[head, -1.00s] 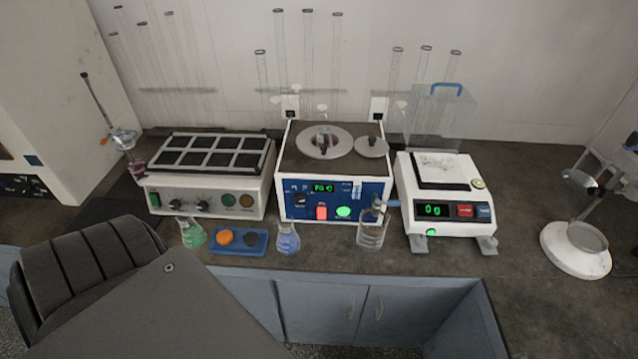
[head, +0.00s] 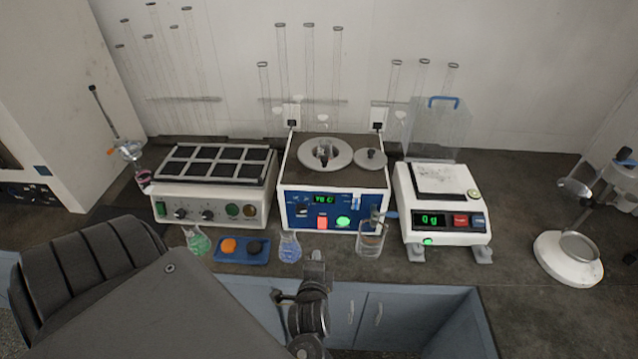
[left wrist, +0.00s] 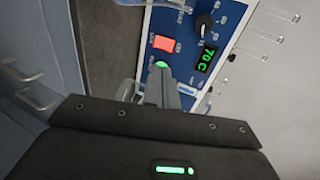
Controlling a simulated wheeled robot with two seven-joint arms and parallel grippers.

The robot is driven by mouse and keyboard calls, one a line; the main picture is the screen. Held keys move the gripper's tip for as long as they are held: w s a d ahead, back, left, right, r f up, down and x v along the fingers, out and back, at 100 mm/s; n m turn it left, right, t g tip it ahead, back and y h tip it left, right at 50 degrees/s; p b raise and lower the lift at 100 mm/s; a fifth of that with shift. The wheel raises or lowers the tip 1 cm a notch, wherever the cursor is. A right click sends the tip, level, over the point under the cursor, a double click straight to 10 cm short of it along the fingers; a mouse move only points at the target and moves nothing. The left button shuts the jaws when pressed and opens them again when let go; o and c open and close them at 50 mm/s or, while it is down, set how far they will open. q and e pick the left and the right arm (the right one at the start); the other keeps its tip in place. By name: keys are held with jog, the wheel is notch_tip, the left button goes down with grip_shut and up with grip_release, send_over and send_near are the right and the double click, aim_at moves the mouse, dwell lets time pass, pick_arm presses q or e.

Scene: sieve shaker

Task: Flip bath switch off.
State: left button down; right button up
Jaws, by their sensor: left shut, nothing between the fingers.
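The bath (head: 333,171) is a white box with a dark top and a blue front panel, in the middle of the bench in the head view. Its panel has a green display (head: 325,199), a red switch (head: 322,222) and a round green light (head: 343,221). The red switch also shows in the left wrist view (left wrist: 164,43), beside the black knob (left wrist: 204,25). My left gripper (head: 314,262) is shut and empty, below and in front of the panel. In the left wrist view its fingertips (left wrist: 159,72) partly cover the green light. My right gripper is not in view.
A flask with blue liquid (head: 289,249) and a beaker (head: 369,243) stand in front of the bath, left and right of my left gripper. A blue tray (head: 242,257) lies further left. A heating block (head: 210,195) and a balance (head: 447,225) flank the bath.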

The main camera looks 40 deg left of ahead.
aim_at(320, 226)
pick_arm(q)
jog(key=shift+w, duration=0.1)
jog(key=x, duration=1.4)
jog(key=shift+p, duration=0.4)
